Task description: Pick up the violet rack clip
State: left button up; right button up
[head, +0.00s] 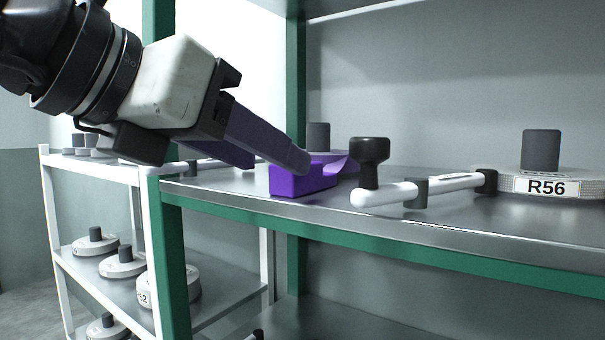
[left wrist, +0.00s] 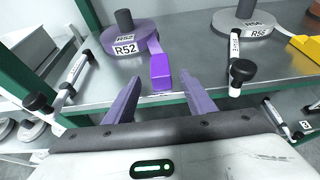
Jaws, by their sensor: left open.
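The violet rack clip (head: 300,180) is a bright block near the front edge of the grey metal shelf. It also shows in the left wrist view (left wrist: 160,74), joined to or touching a violet band that runs back to the violet reel labelled R52 (left wrist: 127,36). My left gripper (head: 272,160) is open, coming in from the upper left with its fingers angled down toward the clip. In the left wrist view its fingers (left wrist: 162,88) stand on either side of the clip's near end, with gaps visible. In the head view one finger partly covers the clip. My right gripper is not seen.
A white bar with a black knob (head: 370,158) lies just right of the clip. A reel labelled R56 (head: 548,184) stands farther right. A green post (head: 166,230) rises at the left. A yellow object (left wrist: 304,47) sits at the right in the left wrist view.

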aim_at(282, 183)
pick_arm(q)
jog(key=p+x, duration=0.1)
jog(key=x, duration=0.4)
jog(key=shift+w+d+p, duration=0.2)
jog(key=shift+p, duration=0.1)
jog(key=shift+r, duration=0.1)
jog(key=c, duration=1.2)
jog(key=shift+o, duration=0.2)
